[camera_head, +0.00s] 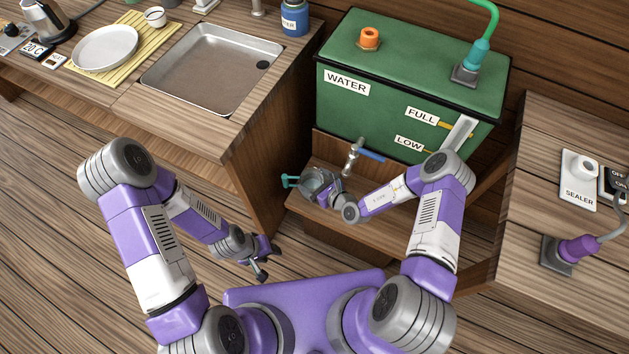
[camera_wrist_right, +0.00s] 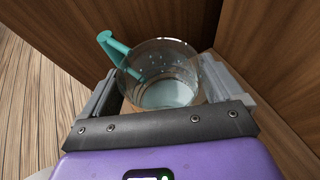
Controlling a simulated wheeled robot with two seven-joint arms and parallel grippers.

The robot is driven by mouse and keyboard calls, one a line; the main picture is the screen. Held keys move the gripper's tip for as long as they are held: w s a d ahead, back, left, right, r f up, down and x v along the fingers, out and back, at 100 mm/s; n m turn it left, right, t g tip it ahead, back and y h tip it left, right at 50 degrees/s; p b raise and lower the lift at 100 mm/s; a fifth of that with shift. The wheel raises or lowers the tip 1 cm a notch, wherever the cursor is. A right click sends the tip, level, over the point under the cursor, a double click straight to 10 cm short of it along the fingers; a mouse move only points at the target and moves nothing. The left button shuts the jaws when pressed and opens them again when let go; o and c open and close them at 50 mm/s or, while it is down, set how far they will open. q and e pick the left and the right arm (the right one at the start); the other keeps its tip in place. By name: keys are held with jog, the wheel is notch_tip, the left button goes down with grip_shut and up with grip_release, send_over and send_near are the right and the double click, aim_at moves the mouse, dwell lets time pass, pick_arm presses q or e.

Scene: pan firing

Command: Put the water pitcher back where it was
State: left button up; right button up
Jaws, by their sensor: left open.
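The clear water pitcher (camera_head: 316,180) with a teal handle (camera_head: 290,181) is at the wooden shelf (camera_head: 388,232) below the green water tank (camera_head: 395,92), left of the tap (camera_head: 352,155). My right gripper (camera_head: 326,191) is at the pitcher. In the right wrist view, its fingers lie against both sides of the round pitcher (camera_wrist_right: 165,75), and the teal handle sticks out at upper left. The pitcher looks upright; whether its base touches the shelf is unclear. My left gripper (camera_head: 267,263) is open and empty over the floor, lower left of the shelf.
A counter with a sink (camera_head: 212,68), a white plate (camera_head: 105,48) on a mat and a blue jar (camera_head: 294,18) stands at left. A right counter carries a sealer switch (camera_head: 580,180) and a purple plug (camera_head: 578,249). The counter's side panel stands close left of the pitcher.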

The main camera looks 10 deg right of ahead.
jog(key=shift+o, duration=0.4)
jog(key=shift+r, duration=0.25)
jog(key=p+v, duration=0.4)
jog(key=v, duration=0.8)
